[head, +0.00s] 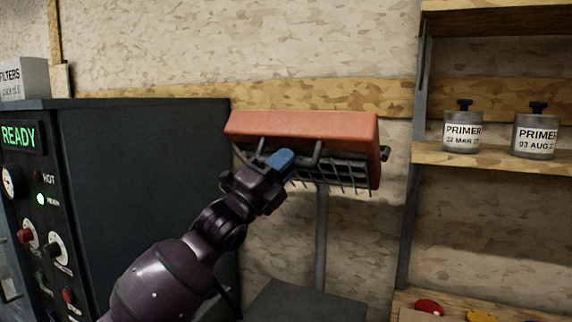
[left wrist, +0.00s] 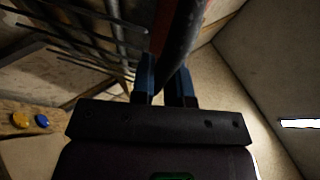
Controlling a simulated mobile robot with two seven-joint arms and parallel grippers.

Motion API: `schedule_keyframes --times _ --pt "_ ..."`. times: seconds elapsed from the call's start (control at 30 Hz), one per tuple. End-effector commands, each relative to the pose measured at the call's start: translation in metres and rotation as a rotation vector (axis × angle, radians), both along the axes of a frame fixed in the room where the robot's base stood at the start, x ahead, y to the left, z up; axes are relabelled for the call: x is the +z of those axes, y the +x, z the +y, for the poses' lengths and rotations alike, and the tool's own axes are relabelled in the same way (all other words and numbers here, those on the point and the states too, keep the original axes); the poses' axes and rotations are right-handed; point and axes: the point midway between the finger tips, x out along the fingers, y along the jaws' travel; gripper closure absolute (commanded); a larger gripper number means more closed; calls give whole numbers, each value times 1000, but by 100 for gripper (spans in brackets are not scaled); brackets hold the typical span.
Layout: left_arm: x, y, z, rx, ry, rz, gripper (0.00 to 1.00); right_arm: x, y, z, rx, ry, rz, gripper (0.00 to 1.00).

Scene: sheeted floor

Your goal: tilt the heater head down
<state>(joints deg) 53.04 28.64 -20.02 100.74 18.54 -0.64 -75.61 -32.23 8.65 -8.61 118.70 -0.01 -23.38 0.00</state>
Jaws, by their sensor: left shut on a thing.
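The heater head (head: 300,126) is a long orange hood with a wire grille (head: 345,172) on its underside. It sits on a grey upright post (head: 321,235). A grey handle (head: 318,153) stands out from its near side. My left gripper (head: 279,162), with blue fingertips, is shut on this handle and hides part of it. In the left wrist view, the dark handle bar (left wrist: 183,45) runs between the blue fingers (left wrist: 163,85), and grille wires (left wrist: 85,42) show at the upper left. My right gripper is not in view.
A dark cabinet (head: 150,170) with a lit READY panel (head: 18,136) stands at the left, close to my arm. At the right, a wooden shelf (head: 490,157) holds two PRIMER cans (head: 462,132). A lower board (head: 405,300) bears coloured round pieces (head: 430,307).

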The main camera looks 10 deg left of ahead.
Motion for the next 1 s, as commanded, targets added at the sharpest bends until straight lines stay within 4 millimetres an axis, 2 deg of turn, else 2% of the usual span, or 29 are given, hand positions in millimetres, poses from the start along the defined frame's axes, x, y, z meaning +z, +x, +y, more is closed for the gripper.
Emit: schedule_keyframes --times 0.03,0.1,0.77,0.8,0.93,1.0 --pt "-11 3 0 1 -7 -10 100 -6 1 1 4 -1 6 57" --pt "-13 3 0 1 -16 -37 100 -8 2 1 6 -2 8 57" --pt "-15 2 0 2 -32 -97 100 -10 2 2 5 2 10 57" --pt "-15 2 0 2 -32 -96 82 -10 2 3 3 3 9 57" --pt "-14 2 0 2 -32 -97 62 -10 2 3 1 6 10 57" --pt "-14 1 0 2 -33 -98 61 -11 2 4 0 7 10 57"
